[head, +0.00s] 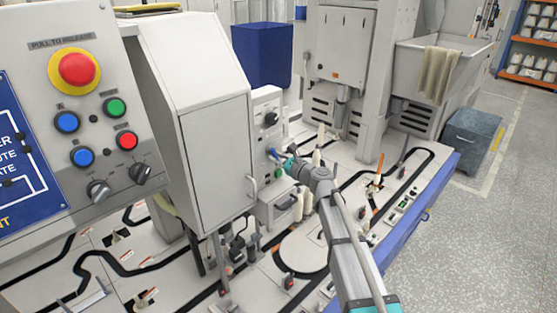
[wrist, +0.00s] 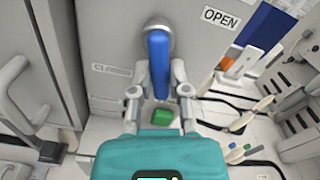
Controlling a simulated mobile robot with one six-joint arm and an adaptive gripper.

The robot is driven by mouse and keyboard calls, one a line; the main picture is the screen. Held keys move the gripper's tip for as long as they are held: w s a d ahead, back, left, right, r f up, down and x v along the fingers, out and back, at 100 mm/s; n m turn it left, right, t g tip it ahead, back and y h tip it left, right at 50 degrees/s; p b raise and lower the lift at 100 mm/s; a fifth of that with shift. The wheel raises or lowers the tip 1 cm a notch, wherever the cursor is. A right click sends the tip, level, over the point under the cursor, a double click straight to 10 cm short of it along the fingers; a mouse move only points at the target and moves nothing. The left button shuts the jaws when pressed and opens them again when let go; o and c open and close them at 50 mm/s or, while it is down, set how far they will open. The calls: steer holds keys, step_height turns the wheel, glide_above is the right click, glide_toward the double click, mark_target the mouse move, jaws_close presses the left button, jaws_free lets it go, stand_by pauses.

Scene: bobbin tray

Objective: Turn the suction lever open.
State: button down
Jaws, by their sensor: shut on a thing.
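The suction lever (wrist: 158,60) is a blue handle on a round grey hub, on a light grey panel. In the wrist view it points down from the hub. A CLOSED label (wrist: 112,70) is left of it and an OPEN label (wrist: 221,17) is up and to the right. My gripper (wrist: 159,74) has one finger on each side of the blue handle and is shut on it. In the head view my gripper (head: 287,163) is at the panel face, and a small blue part of the lever (head: 272,152) shows beside it.
A green button (wrist: 161,117) sits below the lever, close to my fingers. A black knob (head: 271,119) is above on the same panel. A grey cabinet (head: 210,135) stands to the left. Pale bobbins and track (head: 410,185) lie on the table to the right.

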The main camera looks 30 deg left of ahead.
steer(key=n, duration=0.4)
steer(key=shift+w+r, duration=0.25)
steer(key=n, duration=0.2)
steer(key=n+p, duration=0.1)
steer(key=shift+w+r+n, duration=0.25)
steer(key=shift+r+n, duration=0.05)
steer(key=shift+r, duration=0.05)
steer(key=n, duration=0.3)
steer(key=shift+w+r+n+p, duration=0.15)
steer(key=shift+r+n+p, duration=0.15)
steer(key=shift+r+p, duration=0.1)
steer(key=shift+d+r+n+p, duration=0.1)
steer(key=shift+r+n+p, duration=0.05)
steer(key=shift+n, duration=0.6)
steer(key=shift+r+n+p, duration=0.1)
steer(key=shift+n+p, duration=0.05)
steer(key=shift+n, duration=0.6)
steer(key=c, duration=0.6)
jaws_free()
steer(key=shift+w, duration=0.1)
